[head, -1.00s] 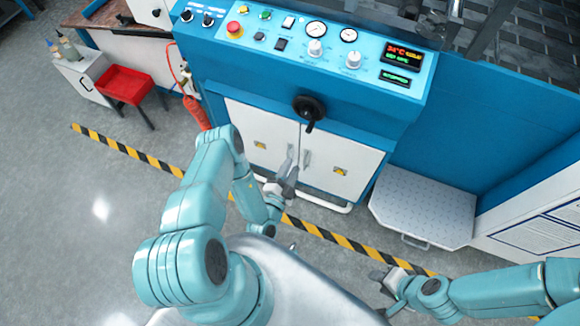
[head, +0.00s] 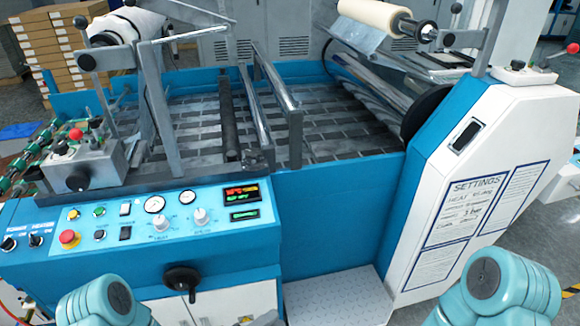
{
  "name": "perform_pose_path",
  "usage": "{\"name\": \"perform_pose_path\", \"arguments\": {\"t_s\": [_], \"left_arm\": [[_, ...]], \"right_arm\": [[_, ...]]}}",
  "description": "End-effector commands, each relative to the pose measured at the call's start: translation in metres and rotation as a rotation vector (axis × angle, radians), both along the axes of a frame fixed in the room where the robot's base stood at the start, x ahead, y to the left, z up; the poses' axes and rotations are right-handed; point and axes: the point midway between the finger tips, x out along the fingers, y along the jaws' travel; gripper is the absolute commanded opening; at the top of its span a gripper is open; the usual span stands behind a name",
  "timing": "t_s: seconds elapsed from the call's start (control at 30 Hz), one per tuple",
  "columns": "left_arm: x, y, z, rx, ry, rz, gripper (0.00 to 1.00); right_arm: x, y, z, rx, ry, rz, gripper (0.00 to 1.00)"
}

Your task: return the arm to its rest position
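My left arm (head: 100,302) shows at the bottom left, with only its rounded teal upper part in the frame. A small grey tip of my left gripper (head: 266,318) shows at the bottom edge, in front of the machine's white cabinet doors. The rest of that gripper is cut off, so I cannot tell whether it is open or shut. My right arm (head: 500,290) shows as a teal joint at the bottom right. My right gripper is out of the frame.
The blue laminating machine (head: 335,225) fills the middle. Its control panel (head: 150,225) has a red emergency button (head: 68,238), and a black handwheel (head: 182,279) sits below. A grey step plate (head: 340,298) lies at its front. A white settings housing (head: 470,200) stands at right.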

Motion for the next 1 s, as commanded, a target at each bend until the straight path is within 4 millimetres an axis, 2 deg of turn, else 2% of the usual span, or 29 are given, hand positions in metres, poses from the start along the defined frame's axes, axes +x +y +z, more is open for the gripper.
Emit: {"name": "perform_pose_path", "arguments": {"t_s": [0.03,0.07,0.1,0.13,0.2,0.27,0.3,0.37,0.43,0.5,0.6,0.63,0.7,0.8,1.0], "left_arm": [[-0.03,-0.024,0.008,0.093,-0.079,-0.17,0.34],[-0.053,-0.036,0.009,0.157,-0.142,-0.28,0.34],[-0.085,-0.047,0.008,0.245,-0.241,-0.429,0.34],[-0.11,-0.051,0.005,0.314,-0.329,-0.542,0.34],[-0.164,-0.048,-0.008,0.463,-0.569,-0.796,0.34],[-0.201,-0.032,-0.025,0.577,-0.814,-0.996,0.34],[-0.22,-0.017,-0.039,0.645,-0.998,-1.12,0.34],[-0.235,0.008,-0.06,0.729,-1.299,-1.289,0.34],[-0.236,0.037,-0.083,0.799,-1.68,-1.446,0.34],[-0.224,0.058,-0.102,0.837,-2.054,-1.548,0.34],[-0.198,0.069,-0.117,0.848,-2.523,-1.609,0.34],[-0.189,0.069,-0.119,-0.816,2.528,1.546,0.34],[-0.167,0.07,-0.121,-0.743,2.424,1.38,0.34],[-0.151,0.072,-0.122,-0.692,2.33,1.281,0.34],[-0.15,0.072,-0.122,-0.655,2.319,1.259,0.34]], "right_arm": [[0.0,0.0,0.0,0.0,0.0,0.0,0.43],[0.0,0.0,0.0,0.0,0.0,0.0,0.43],[0.0,0.0,0.0,0.0,0.0,0.0,0.43],[0.0,0.0,0.0,0.0,0.0,0.0,0.43],[0.0,0.0,0.0,0.0,0.0,0.0,0.43],[0.0,0.0,0.0,0.0,0.0,0.0,0.43],[0.0,0.0,0.0,0.0,0.0,0.0,0.43],[0.0,0.0,0.0,0.0,0.0,0.0,0.43],[0.0,0.0,0.0,0.0,0.0,0.0,0.43],[0.0,0.0,0.0,0.0,0.0,0.0,0.43],[0.0,0.0,0.0,0.0,0.0,0.0,0.43],[0.0,0.0,0.0,0.0,0.0,0.0,0.43],[0.0,0.0,0.0,0.0,0.0,0.0,0.43],[0.0,0.0,0.0,0.0,0.0,0.0,0.43],[0.0,0.0,0.0,0.0,0.0,0.0,0.43]]}}
